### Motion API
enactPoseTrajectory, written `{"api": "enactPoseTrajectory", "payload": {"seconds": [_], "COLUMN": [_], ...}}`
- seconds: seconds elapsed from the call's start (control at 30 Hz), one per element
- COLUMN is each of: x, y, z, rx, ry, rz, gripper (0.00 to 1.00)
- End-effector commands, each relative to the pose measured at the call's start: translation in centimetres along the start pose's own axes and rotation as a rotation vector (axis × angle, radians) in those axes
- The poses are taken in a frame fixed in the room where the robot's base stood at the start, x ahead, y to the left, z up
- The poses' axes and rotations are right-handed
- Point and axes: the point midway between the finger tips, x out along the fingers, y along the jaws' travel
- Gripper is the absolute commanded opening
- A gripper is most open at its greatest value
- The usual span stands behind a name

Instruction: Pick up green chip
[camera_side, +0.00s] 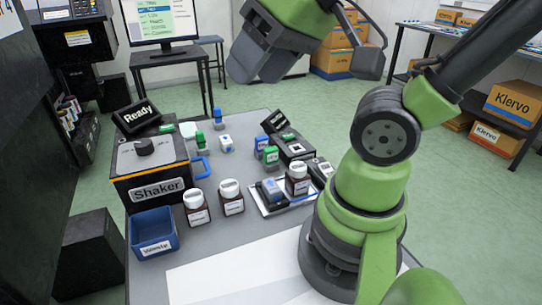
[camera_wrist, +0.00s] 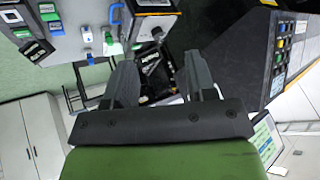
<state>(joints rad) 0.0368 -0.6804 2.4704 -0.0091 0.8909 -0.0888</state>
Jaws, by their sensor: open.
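Several small green pieces show in the side view, and I cannot tell for sure which is the green chip. A small flat green piece (camera_side: 288,137) lies by the black device at the back right of the table. A green-topped block (camera_side: 271,154) stands just left of that device.
The shaker (camera_side: 157,190) and a blue waste bin (camera_side: 154,233) stand at the left. Brown bottles (camera_side: 231,198) stand mid-table; another (camera_side: 297,180) is by a white tray (camera_side: 263,208). A monitor (camera_side: 160,20) is behind. The table's middle has bare grey room.

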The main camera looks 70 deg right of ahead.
Motion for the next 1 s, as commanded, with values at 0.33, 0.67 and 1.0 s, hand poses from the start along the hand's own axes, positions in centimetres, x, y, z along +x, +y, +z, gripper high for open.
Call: {"api": "enactPoseTrajectory", "payload": {"seconds": [0.33, 0.67, 1.0], "x": [6.6, 13.6, 16.8], "y": [8.2, 20.2, 24.3], "z": [-6.5, -5.9, -3.4], "rx": [-0.475, -0.907, -1.048], "ry": [-0.266, -0.575, -0.652], "rz": [0.193, 0.084, -0.012], "gripper": [0.51, 0.51, 0.51]}}
